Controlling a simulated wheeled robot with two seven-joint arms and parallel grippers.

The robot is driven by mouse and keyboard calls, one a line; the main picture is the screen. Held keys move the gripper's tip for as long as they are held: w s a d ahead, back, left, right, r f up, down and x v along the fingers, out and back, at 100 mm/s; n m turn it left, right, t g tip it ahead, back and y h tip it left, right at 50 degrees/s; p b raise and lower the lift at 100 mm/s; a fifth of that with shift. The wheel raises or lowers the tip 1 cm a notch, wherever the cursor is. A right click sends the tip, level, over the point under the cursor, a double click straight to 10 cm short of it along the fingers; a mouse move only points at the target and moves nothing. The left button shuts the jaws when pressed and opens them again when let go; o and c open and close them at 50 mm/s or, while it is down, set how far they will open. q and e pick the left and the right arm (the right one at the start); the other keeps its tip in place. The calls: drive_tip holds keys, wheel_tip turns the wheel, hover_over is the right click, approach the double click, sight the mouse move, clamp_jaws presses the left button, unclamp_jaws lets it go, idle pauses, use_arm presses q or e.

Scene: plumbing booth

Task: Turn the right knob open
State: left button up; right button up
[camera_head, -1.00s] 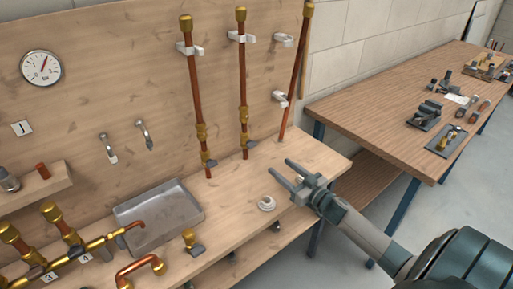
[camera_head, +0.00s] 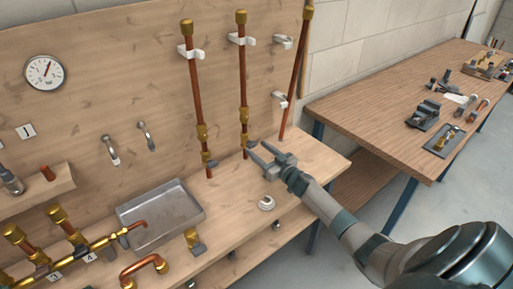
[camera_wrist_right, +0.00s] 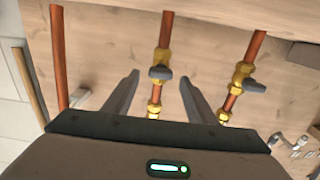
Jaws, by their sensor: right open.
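The right knob (camera_head: 251,144) is a small grey handle on the brass valve of the middle copper pipe (camera_head: 242,80). In the right wrist view the knob (camera_wrist_right: 160,73) shows between the fingertips, beyond them or level with them; I cannot tell which. My right gripper (camera_head: 257,152) is open, with its two fingers pointing at this valve, and nothing is clamped. The left knob (camera_head: 211,163) sits on the valve of the neighbouring pipe, clear of the gripper; it also shows in the wrist view (camera_wrist_right: 256,87). My left gripper is not in view.
A leaning copper pipe (camera_head: 296,75) stands just right of the valve. A white ring (camera_head: 266,203) lies on the bench below my gripper. A metal tray (camera_head: 160,215) and brass fittings are to the left. A second table (camera_head: 375,110) stands at right.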

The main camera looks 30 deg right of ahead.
drive_tip(key=shift+w+a, duration=0.1)
drive_tip(key=shift+w, duration=0.75)
drive_tip(key=shift+c, duration=0.4)
drive_tip(key=c, duration=1)
